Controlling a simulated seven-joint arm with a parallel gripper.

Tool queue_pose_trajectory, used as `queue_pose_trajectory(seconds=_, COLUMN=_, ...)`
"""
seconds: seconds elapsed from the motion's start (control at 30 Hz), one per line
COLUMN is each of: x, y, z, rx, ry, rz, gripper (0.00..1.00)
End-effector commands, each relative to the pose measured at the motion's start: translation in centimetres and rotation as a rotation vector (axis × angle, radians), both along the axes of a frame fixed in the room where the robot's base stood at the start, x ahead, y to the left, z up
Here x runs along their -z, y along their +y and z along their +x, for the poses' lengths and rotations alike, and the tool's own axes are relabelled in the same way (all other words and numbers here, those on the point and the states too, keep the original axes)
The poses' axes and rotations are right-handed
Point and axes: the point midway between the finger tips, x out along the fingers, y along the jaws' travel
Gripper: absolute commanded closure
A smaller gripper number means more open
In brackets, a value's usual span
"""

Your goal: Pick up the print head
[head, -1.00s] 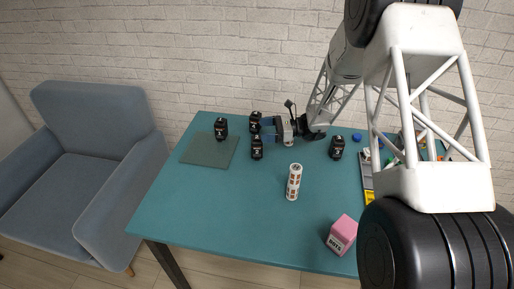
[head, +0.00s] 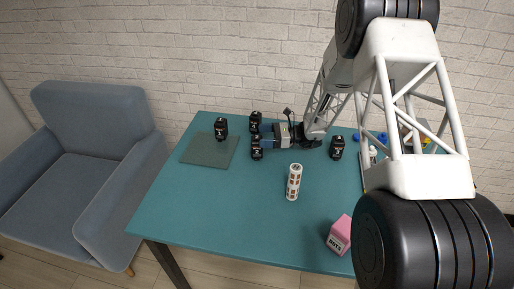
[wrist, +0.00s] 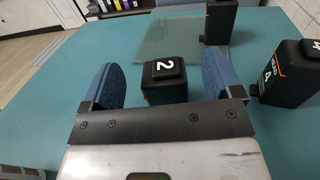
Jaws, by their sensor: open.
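Several black print heads stand on the teal table. One marked 2 (wrist: 165,82) appears between my gripper's fingers in the wrist view, with space on both sides; it is the nearer one of the pair in the head view (head: 257,149). One marked 4 (wrist: 288,75) stands just outside the right finger, farther back in the head view (head: 255,120). Another (head: 221,128) stands on the green mat, its top cut off in the wrist view (wrist: 219,22). A fourth (head: 337,147) stands right of my gripper. My gripper (wrist: 162,82) is open, its blue fingers apart, holding nothing.
The green mat (head: 206,153) lies at the table's left. A white cylinder with red marks (head: 294,182) and a pink box (head: 340,235) stand toward the front. Small blue items (head: 382,138) sit at the right, partly behind my arm. The table's left front is clear.

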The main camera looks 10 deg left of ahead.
Motion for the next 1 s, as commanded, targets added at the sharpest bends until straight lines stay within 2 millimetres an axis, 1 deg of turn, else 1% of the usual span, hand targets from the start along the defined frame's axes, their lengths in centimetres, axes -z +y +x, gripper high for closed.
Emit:
queue_pose_trajectory(seconds=0.43, x=0.4, y=0.0, z=0.0, rx=0.0, ry=0.0, rz=0.0, gripper=0.15)
queue_pose_trajectory(seconds=0.57, x=1.3, y=0.0, z=0.0, rx=0.0, ry=0.002, rz=0.0, gripper=0.15)
queue_pose_trajectory(seconds=0.87, x=4.9, y=0.0, z=0.0, rx=0.0, ry=0.003, rz=-0.001, gripper=0.15)
queue_pose_trajectory(seconds=1.0, x=4.7, y=1.8, z=-0.4, rx=-0.002, ry=-0.001, rz=0.0, gripper=0.15)
